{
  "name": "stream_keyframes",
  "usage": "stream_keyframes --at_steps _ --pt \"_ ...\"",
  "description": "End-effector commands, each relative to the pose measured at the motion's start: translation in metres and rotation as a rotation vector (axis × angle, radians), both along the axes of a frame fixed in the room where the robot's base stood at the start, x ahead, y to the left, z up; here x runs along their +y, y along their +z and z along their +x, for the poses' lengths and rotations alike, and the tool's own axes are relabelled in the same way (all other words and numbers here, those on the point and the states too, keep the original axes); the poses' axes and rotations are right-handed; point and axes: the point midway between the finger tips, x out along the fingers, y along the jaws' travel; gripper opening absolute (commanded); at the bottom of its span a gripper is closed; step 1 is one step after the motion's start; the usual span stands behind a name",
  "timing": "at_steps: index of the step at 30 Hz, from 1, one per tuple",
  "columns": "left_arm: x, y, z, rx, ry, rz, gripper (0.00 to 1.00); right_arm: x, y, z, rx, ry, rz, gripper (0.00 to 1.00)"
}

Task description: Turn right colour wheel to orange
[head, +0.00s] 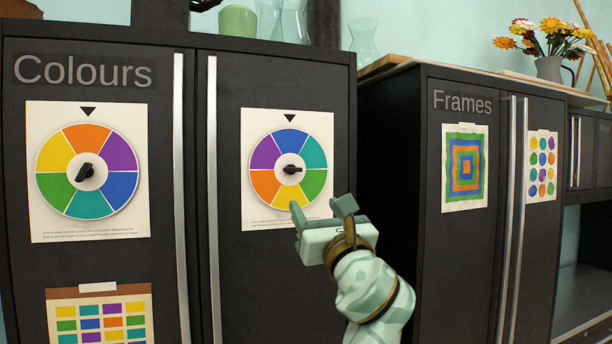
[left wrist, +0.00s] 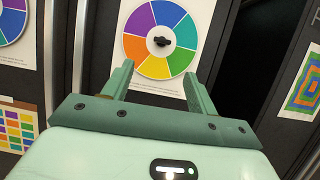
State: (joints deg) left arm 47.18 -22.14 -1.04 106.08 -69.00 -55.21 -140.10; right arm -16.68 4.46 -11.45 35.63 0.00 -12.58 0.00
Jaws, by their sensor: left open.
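The right colour wheel (head: 265,185) is on a white sheet on the right door of the Colours cabinet. Its blue sector is at the top under the black triangle, and orange is at the lower left. Its black knob (head: 292,169) sits at the centre, its handle roughly horizontal. My left gripper (head: 318,211) is open and empty, below and right of the knob, overlapping the sheet's lower right corner in the head view. In the left wrist view the wheel (left wrist: 142,46) shows beyond and above the open fingers (left wrist: 158,70), clear of the knob. My right gripper is not in view.
The left colour wheel (head: 62,155) has orange at the top. Long vertical handles (head: 213,200) run between the cabinet doors. The Frames cabinet (head: 425,250) stands to the right. Glassware (head: 290,22) and a flower vase (head: 550,68) stand on top.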

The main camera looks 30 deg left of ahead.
Motion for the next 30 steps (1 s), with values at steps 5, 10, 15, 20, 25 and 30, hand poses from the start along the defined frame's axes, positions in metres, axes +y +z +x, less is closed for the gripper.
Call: stream_keyframes --at_steps 5,10,15,20,25,30 --pt "0.014 0.010 0.015 0.014 0.007 0.014 0.58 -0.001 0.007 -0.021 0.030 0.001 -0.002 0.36" --pt "0.044 0.027 0.040 0.013 0.005 0.013 0.58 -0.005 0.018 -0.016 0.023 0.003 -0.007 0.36" --pt "0.075 0.043 0.067 0.014 0.004 0.011 0.58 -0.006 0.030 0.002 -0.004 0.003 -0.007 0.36" --pt "0.096 0.054 0.086 0.013 0.000 0.010 0.58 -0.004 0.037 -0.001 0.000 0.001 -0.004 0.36" --pt "0.109 0.060 0.098 0.013 -0.001 0.011 0.58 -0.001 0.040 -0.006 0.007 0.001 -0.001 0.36" --pt "0.113 0.061 0.101 0.013 -0.001 0.011 0.58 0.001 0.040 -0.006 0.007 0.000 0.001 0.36"
